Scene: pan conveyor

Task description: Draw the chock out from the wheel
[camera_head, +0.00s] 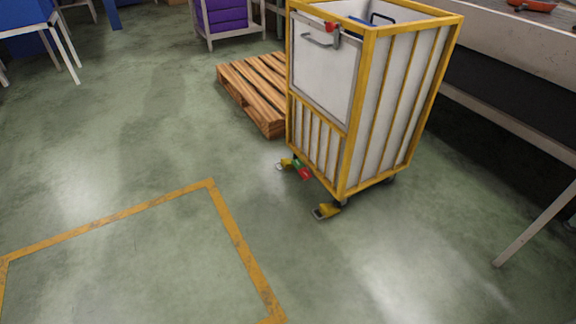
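A yellow-framed cart (352,120) with white panels stands on the green floor. A small yellow wedge-like piece with a grey part (326,211) lies on the floor by its near bottom corner, close to a dark wheel (343,202). Neither of my grippers is in view.
A wooden pallet (255,88) lies behind the cart on its left. A long bench or conveyor (510,40) with a slanting leg (540,222) runs along the right. A yellow floor outline (232,232) marks the near left.

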